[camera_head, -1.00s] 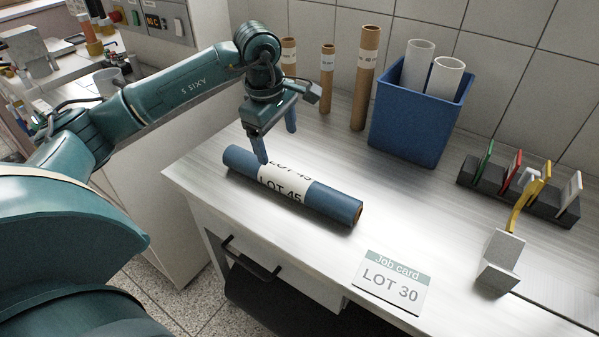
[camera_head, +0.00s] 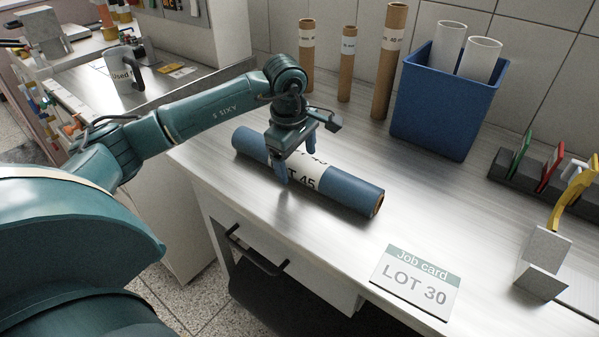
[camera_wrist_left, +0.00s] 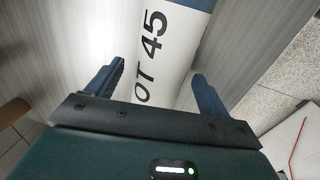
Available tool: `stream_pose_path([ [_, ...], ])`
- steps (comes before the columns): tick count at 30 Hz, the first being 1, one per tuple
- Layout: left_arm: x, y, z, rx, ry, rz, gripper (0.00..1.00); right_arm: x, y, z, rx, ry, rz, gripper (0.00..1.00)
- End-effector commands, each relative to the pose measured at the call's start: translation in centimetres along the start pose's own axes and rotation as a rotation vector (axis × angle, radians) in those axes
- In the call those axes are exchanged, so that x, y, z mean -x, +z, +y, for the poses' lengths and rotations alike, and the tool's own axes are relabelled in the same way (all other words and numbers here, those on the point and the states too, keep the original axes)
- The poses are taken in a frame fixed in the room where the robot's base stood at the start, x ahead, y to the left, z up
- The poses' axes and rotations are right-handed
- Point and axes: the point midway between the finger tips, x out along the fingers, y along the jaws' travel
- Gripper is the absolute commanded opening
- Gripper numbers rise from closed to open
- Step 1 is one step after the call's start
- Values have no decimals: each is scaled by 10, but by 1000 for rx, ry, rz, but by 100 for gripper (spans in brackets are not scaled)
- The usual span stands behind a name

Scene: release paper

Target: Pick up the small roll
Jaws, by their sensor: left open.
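A blue roll (camera_head: 345,187) with a white "LOT 45" label lies on the bench; its right end shows a brown core. My left gripper (camera_head: 296,165) is open over its middle, with one finger on the near side and one on the far side. In the left wrist view the roll's label (camera_wrist_left: 165,50) lies between the two open fingers (camera_wrist_left: 159,75); I cannot tell whether they touch it. Three brown labelled tubes stand at the back; the middle one (camera_head: 348,63) is shortest. My right gripper is not in view.
A blue bin (camera_head: 440,110) with white tubes stands behind the roll. A "LOT 30" job card (camera_head: 416,282) lies in front. A grey block (camera_head: 543,262) and a dark rack of coloured cards (camera_head: 520,172) are at right. Bench between roll and bin is clear.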

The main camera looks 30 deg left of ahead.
Motion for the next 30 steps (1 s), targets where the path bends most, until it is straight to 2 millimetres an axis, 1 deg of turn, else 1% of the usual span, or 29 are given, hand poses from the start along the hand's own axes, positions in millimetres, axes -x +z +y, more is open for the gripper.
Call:
stream_pose_path([
  [1,-6,1,0,-1,1,-1,80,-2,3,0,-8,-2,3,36],
  [8,-4,1,0,-1,2,-1,79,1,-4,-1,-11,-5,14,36],
  [30,-4,1,0,-1,1,0,19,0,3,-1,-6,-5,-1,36],
])
